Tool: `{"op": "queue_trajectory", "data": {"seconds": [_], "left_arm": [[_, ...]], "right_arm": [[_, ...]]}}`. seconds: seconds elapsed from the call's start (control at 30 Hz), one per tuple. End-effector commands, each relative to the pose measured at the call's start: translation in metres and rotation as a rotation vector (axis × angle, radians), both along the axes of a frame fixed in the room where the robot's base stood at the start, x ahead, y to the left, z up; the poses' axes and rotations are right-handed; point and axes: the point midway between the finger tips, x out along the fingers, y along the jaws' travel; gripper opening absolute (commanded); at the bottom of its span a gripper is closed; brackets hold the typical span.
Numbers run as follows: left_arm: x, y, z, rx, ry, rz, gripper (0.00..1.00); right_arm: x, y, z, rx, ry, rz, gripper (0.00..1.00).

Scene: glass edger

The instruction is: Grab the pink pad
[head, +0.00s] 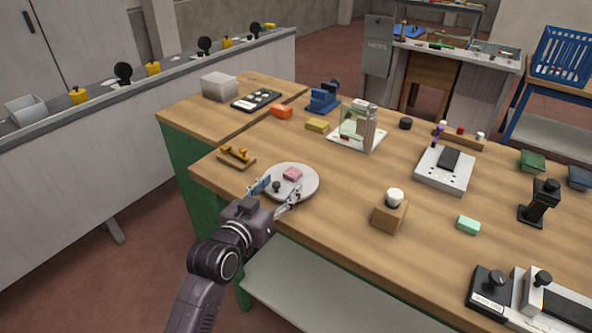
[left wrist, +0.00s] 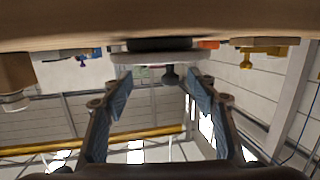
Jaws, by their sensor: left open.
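The pink pad (head: 292,174) lies on a round light-grey disc (head: 308,186) near the left front corner of the wooden workbench. A small dark knob (head: 276,187) stands on the disc in front of the pad. My left gripper (head: 278,194) is open and empty at the disc's near edge, with its fingers apart on either side of the knob. In the left wrist view, which looks upside down, the disc (left wrist: 150,58) and knob (left wrist: 170,76) show beyond the open fingers (left wrist: 160,85). The pad cannot be made out there. My right gripper is not in view.
A wooden holder with brass pieces (head: 237,157) sits left of the disc. A wooden block with a white knob (head: 390,210) stands to the right. Orange (head: 281,112) and yellow (head: 317,125) pads lie behind. The bench between disc and block is clear.

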Motion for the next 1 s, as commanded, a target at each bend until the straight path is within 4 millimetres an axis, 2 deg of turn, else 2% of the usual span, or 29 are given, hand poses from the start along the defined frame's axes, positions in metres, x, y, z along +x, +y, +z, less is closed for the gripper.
{"op": "queue_trajectory", "data": {"seconds": [0.23,0.6,0.97,1.0], "left_arm": [[0.015,-0.008,-0.002,0.001,0.002,-0.001,0.53],[0.052,-0.025,-0.008,0.0,0.001,0.0,0.53],[0.057,-0.028,-0.009,0.001,0.0,0.0,0.53],[0.057,-0.028,-0.009,0.001,0.0,0.0,0.49]], "right_arm": [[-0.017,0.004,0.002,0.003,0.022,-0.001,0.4],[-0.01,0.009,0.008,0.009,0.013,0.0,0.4],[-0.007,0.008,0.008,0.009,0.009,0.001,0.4],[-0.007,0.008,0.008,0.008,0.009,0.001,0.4]]}}
